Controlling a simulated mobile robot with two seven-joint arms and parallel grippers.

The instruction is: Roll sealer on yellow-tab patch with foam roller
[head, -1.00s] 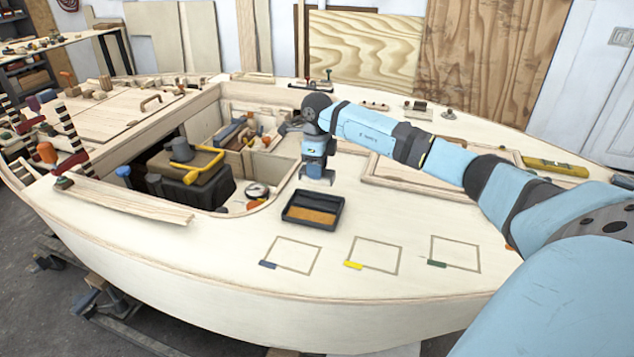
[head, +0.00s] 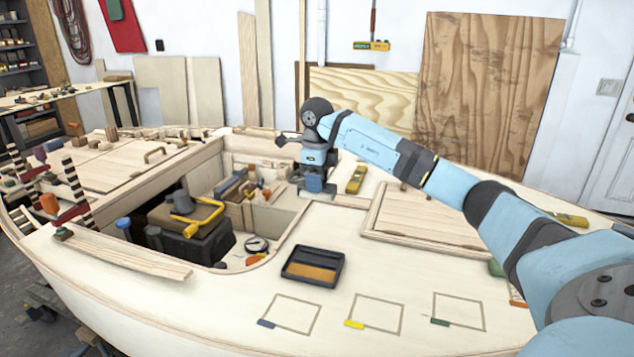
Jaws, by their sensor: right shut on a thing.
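My right gripper (head: 316,190) points down low over the far deck, beside the cockpit's right edge, beyond the tray. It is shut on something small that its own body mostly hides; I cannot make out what. No foam roller can be clearly told anywhere. The black tray (head: 312,267) with amber sealer (head: 311,272) sits on the near deck. Right of and nearer than it, the yellow-tab patch (head: 376,313) is a pale outlined square with a yellow tab (head: 354,324) at its lower left corner. Its inside looks bare. My left gripper is out of view.
A blue-tab patch (head: 291,314) and a green-tab patch (head: 459,311) flank the yellow one. The open cockpit holds a dark box with a yellow-handled tool (head: 202,219). A yellow tool (head: 356,179) lies right of my gripper. A raised hatch (head: 430,215) lies under my forearm.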

